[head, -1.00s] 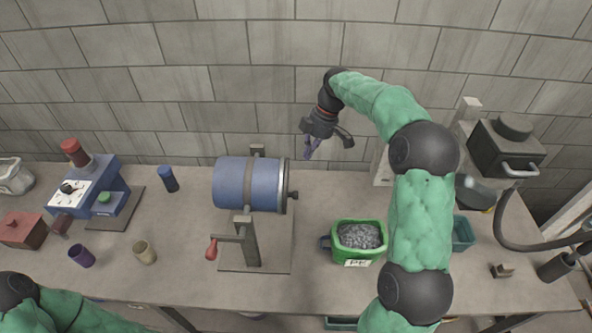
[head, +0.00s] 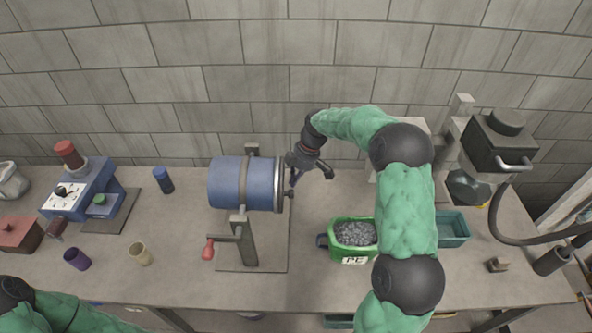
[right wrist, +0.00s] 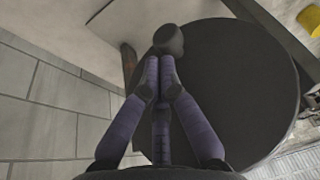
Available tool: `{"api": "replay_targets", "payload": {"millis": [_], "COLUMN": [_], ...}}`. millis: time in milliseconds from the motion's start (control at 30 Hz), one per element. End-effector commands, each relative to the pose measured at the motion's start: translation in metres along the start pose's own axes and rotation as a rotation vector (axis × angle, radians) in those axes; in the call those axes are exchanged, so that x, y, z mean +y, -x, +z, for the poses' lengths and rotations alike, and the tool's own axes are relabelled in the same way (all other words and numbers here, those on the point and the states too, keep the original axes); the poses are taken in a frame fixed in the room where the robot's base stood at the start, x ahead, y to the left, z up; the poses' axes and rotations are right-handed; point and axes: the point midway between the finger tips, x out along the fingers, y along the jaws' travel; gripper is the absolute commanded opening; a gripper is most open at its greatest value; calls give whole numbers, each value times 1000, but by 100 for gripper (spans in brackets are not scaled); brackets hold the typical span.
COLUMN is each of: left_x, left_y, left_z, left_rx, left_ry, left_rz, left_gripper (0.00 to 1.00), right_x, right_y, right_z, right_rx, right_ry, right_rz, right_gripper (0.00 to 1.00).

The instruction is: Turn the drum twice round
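The blue drum (head: 245,183) lies on its side in a stand on the bench (head: 330,285). Its crank with a red grip (head: 208,248) hangs at the front left of the stand. A dark knob (head: 289,194) sticks out from the drum's right end. My right gripper (head: 295,181) is beside this end, close to the knob. In the right wrist view its purple fingers (right wrist: 160,64) are together, with tips close to the knob (right wrist: 168,40) on the dark round end (right wrist: 235,85). They look shut with nothing between them; contact with the knob is unclear. My left gripper is out of view.
A green bin of grey pieces (head: 353,235) stands right of the drum, with a teal tray (head: 452,228) further right. A dark blue cup (head: 163,180), a purple cup (head: 77,259) and a tan cup (head: 139,253) stand left. The wall is close behind.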

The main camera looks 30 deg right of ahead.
Motion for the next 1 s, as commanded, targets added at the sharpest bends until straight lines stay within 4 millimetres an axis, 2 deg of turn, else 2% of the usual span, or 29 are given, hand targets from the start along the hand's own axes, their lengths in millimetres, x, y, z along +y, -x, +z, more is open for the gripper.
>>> {"api": "replay_targets", "payload": {"millis": [167,533,1000], "left_x": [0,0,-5], "left_y": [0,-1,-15], "left_z": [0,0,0], "left_rx": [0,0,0], "left_ry": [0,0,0], "left_rz": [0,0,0], "left_gripper": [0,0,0], "right_x": [-1,-1,0], "right_y": [-7,-8,-16], "right_z": [2,2,6], "right_rx": [0,2,56], "right_ry": [0,0,4], "right_rz": [-1,0,0], "right_gripper": [0,0,0]}}
